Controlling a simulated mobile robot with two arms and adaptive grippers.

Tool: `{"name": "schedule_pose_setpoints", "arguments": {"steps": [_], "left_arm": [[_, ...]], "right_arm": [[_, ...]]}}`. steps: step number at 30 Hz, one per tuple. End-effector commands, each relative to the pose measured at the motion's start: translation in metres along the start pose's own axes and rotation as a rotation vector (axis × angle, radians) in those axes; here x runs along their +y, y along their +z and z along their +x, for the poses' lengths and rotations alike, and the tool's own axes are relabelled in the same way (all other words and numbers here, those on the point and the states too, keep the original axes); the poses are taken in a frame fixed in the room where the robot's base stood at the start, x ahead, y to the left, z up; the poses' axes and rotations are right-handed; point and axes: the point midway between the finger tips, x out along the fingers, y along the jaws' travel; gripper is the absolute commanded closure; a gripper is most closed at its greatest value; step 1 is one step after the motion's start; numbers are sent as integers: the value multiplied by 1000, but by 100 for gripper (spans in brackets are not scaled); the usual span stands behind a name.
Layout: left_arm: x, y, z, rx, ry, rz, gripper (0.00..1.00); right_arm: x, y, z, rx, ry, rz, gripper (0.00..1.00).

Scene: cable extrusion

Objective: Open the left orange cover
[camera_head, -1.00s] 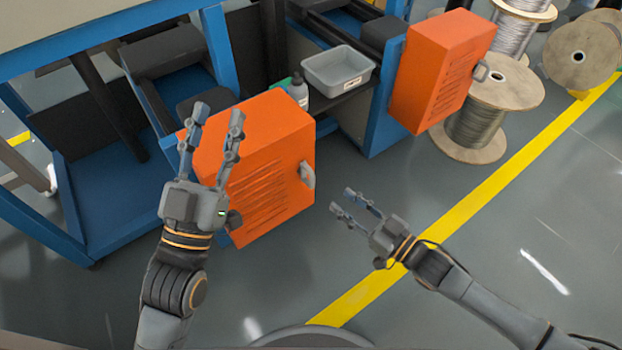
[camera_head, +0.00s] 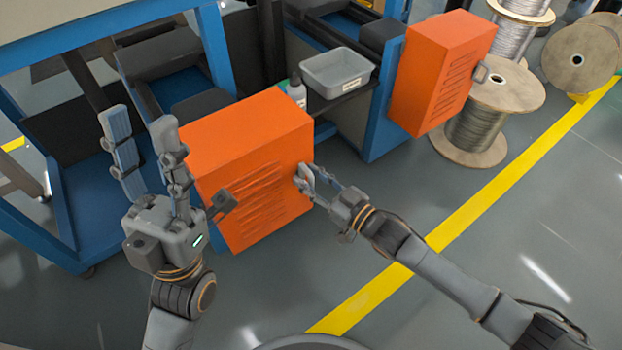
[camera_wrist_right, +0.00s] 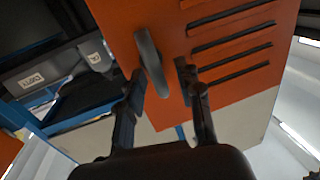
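The left orange cover (camera_head: 245,150) is a box with slots on its front and a grey handle at its right edge. My right gripper (camera_head: 318,180) is at that handle. In the right wrist view, the handle (camera_wrist_right: 152,62) stands between the two fingers of my right gripper (camera_wrist_right: 160,78). A gap shows between the handle and the right finger; contact with the left finger cannot be told. My left gripper (camera_head: 142,125) is open and empty, fingers pointing up, beside the cover's left edge.
A second orange cover (camera_head: 440,75) is at the right, near wire spools (camera_head: 480,115). The floor with the yellow line (camera_head: 470,210) is clear in front.

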Motion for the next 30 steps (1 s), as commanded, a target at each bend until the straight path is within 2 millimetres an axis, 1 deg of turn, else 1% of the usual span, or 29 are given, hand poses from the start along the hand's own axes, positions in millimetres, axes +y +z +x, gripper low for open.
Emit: {"name": "schedule_pose_setpoints", "arguments": {"steps": [4,5,6,8,9,10,23,26,30], "left_arm": [[0,0,0,0,0,0,60],[0,0,0,-1,0,0,60],[0,0,0,-1,0,0,60],[0,0,0,-1,0,0,60],[0,0,0,-1,0,0,60],[0,0,0,-1,0,0,60],[0,1,1,-7,0,0,60],[0,4,2,-19,0,1,60],[-2,13,3,-73,-1,5,60]], "right_arm": [[0,0,0,0,0,0,65],[0,0,0,0,0,0,67],[0,0,0,0,0,0,75],[0,0,0,0,0,0,87],[0,0,0,0,0,0,95],[0,0,0,0,0,0,100],[0,-1,0,4,0,14,100],[0,-1,0,9,0,41,100],[2,-1,0,23,0,110,100]]}}
